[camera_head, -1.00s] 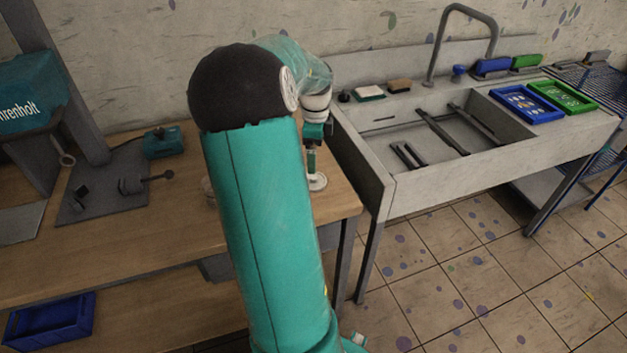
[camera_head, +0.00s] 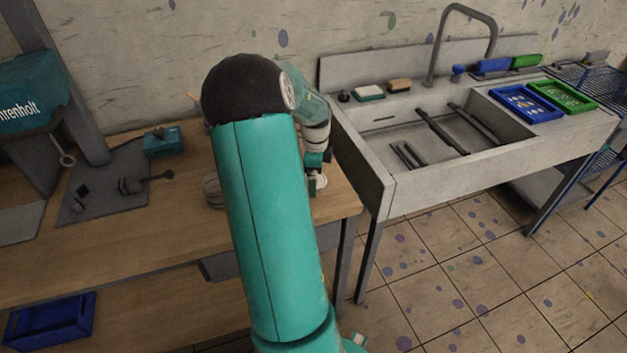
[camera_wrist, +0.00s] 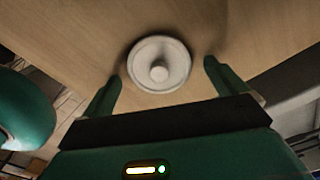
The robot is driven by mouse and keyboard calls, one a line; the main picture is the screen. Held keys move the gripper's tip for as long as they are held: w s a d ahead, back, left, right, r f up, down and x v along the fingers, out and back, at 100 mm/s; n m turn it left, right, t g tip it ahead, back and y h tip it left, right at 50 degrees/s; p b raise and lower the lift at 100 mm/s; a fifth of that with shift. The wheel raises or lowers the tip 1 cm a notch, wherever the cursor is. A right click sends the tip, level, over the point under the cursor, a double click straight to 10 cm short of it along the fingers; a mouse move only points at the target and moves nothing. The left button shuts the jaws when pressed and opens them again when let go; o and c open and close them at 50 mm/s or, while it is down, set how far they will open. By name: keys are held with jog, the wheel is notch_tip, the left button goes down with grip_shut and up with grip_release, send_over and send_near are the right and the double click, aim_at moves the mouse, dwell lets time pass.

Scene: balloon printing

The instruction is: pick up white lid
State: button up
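The white lid (camera_wrist: 176,62) is round with a knob in its middle. In the wrist view it lies on the wooden table, between and just beyond the two green fingertips of my gripper (camera_wrist: 161,75). The fingers are wide apart and neither visibly touches the lid. In the head view the lid (camera_head: 319,181) shows in part near the table's right end, partly covered by my gripper (camera_head: 313,180), which is over it.
The wooden table (camera_head: 130,245) ends at the right, beside a grey sink (camera_head: 400,190). A glass-like jar (camera_head: 212,191) stands left of my arm, partly hidden by it. A teal box (camera_head: 163,142) and a dark mat with tools are further left.

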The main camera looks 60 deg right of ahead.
jog(key=c, duration=0.9)
